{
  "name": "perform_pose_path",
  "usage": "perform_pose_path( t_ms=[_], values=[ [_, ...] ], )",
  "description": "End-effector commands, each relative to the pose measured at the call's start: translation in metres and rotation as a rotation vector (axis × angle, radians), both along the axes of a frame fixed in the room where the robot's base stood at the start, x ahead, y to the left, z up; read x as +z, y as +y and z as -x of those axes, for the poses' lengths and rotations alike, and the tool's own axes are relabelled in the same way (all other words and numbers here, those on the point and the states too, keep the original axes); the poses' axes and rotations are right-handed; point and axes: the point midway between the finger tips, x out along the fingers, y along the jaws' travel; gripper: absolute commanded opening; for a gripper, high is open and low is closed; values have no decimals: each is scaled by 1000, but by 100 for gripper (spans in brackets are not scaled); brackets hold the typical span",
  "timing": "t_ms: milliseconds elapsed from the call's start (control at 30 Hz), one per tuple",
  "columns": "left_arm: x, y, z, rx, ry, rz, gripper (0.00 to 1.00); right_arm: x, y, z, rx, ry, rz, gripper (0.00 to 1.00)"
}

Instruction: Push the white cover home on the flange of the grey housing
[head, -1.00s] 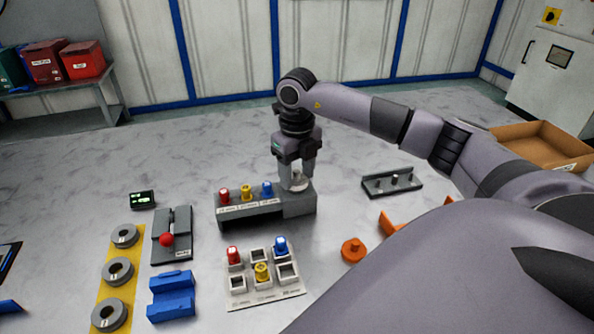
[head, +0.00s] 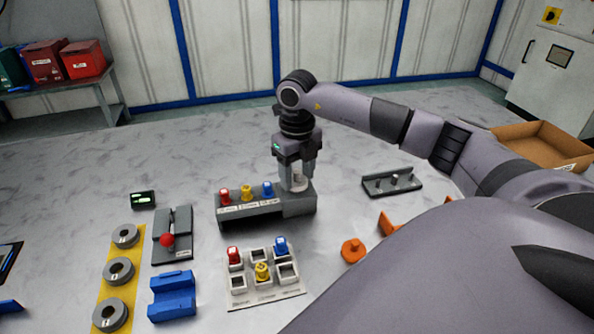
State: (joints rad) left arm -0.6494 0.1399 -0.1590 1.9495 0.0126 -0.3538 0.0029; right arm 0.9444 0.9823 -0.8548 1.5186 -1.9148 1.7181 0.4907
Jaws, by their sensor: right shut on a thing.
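The grey housing (head: 298,207) is the right-hand block of a grey unit on the table. My right gripper (head: 298,184) is directly above it, pointing down, with its fingers shut on the white cover (head: 298,182). The cover is small and partly hidden between the fingers, close over the top of the housing. I cannot tell whether it touches the flange, which is hidden behind the cover and fingers. My left gripper is not in view.
Red, yellow and blue plugs (head: 246,194) stand on the unit left of the housing. A white tray (head: 262,300) with coloured pieces lies in front. An orange knob (head: 353,251) and a dark bracket (head: 391,182) are to the right. A cardboard box (head: 540,146) stands far right.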

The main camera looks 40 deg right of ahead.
Motion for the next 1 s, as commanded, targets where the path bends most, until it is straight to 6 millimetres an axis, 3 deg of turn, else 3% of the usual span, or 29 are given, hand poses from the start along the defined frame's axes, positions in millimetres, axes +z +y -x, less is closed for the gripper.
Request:
perform_pose_path(
  t_ms=[1000],
  values=[
    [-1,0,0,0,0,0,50,-5,0,0,0,0,0,27]
  ],
)
